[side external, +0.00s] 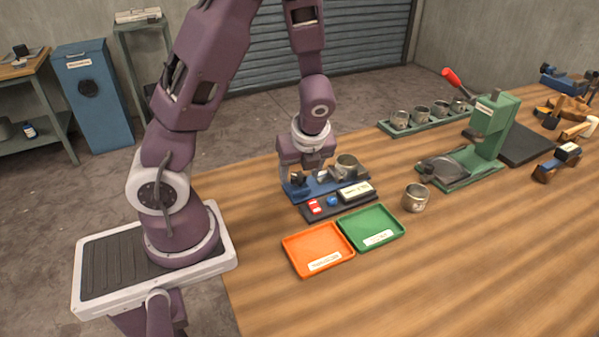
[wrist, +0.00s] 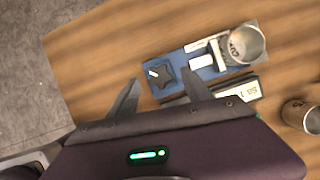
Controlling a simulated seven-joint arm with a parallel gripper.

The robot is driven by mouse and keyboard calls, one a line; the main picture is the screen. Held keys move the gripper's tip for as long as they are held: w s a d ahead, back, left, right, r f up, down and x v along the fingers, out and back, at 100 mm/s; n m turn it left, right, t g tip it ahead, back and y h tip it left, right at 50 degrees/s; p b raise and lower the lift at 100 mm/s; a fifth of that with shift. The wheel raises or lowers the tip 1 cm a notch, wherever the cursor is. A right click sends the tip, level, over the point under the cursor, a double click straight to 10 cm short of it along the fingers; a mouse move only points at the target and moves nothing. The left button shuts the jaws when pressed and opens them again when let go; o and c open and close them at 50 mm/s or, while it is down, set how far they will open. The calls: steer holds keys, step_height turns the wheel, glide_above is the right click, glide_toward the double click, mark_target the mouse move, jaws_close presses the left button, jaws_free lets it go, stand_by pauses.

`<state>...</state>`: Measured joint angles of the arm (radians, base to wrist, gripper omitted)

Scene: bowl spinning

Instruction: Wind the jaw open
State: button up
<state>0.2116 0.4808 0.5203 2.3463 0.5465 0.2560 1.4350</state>
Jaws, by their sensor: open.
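A blue clamp fixture (wrist: 178,63) lies on the wooden table. Its black star-shaped knob (wrist: 160,75) is at its left end in the wrist view. A pale jaw block (wrist: 202,62) sits mid-fixture. A metal cup (wrist: 244,45) stands at the other end, next to the jaw; I cannot tell whether they touch. The fixture also shows in the side view (side external: 322,187), with the cup (side external: 347,166). My gripper (wrist: 160,90) is open and empty, fingers pointing toward the knob. In the side view my gripper (side external: 304,174) is over the knob end and partly hides it.
In front of the fixture is a dark panel (side external: 319,213) with red and blue parts and a label. Orange (side external: 318,250) and green (side external: 372,228) trays lie nearer. A loose cup (side external: 416,197), a green press (side external: 488,130) and a cup rack (side external: 428,120) stand right.

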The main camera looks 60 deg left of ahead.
steer(key=shift+a+f, duration=0.15)
steer(key=shift+f, duration=0.2)
steer(key=shift+c, duration=0.5)
jaws_close()
